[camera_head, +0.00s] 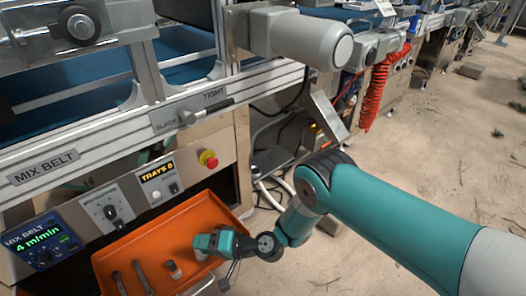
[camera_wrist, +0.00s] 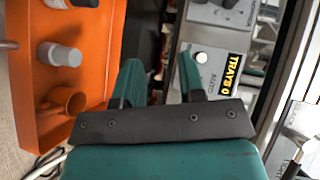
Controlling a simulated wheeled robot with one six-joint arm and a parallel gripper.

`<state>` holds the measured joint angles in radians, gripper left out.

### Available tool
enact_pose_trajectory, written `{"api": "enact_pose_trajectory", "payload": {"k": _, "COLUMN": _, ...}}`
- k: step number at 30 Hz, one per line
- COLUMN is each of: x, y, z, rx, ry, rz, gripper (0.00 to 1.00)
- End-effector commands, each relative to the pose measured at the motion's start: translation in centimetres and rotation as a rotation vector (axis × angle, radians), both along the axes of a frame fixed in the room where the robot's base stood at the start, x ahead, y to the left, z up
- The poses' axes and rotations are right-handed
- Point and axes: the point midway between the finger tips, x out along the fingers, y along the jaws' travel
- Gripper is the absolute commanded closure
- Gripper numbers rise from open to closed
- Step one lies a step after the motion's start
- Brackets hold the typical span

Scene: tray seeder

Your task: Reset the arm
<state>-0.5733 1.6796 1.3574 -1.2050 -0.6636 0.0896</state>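My gripper (camera_wrist: 160,66) shows in the wrist view with its two teal fingers apart. Nothing is held between them; the front of the machine shows behind the gap. In the head view my teal arm reaches in from the lower right, bends at the elbow and comes down to the right side of the orange tray. My wrist and gripper are there, at the tray's right edge; the fingers are hard to make out in that view.
The orange tray (camera_head: 130,257) holds grey cylinders (camera_head: 143,276) and a white-capped bottle (camera_head: 174,270). An orange cup (camera_wrist: 64,100) shows in the wrist view. The control panel has a red stop button (camera_head: 208,159) and a MIX BELT display (camera_head: 42,238). Open floor (camera_head: 440,150) lies right.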

Motion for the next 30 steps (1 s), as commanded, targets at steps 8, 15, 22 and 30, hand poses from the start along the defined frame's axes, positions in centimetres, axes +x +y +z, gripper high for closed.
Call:
{"api": "enact_pose_trajectory", "payload": {"k": 8, "x": 4.2, "y": -1.4, "z": 15.1, "rx": -0.173, "ry": -0.179, "rz": 0.187, "gripper": 0.64}}
{"api": "enact_pose_trajectory", "payload": {"k": 15, "x": 3.2, "y": -7.1, "z": 26.0, "rx": -0.38, "ry": -0.284, "rz": 0.304, "gripper": 0.64}}
{"api": "enact_pose_trajectory", "payload": {"k": 22, "x": -1.3, "y": -15.1, "z": 33.8, "rx": -0.603, "ry": -0.327, "rz": 0.371, "gripper": 0.64}}
{"api": "enact_pose_trajectory", "payload": {"k": 30, "x": -9.0, "y": -24.3, "z": 38.0, "rx": -0.838, "ry": -0.303, "rz": 0.4, "gripper": 0.64}}
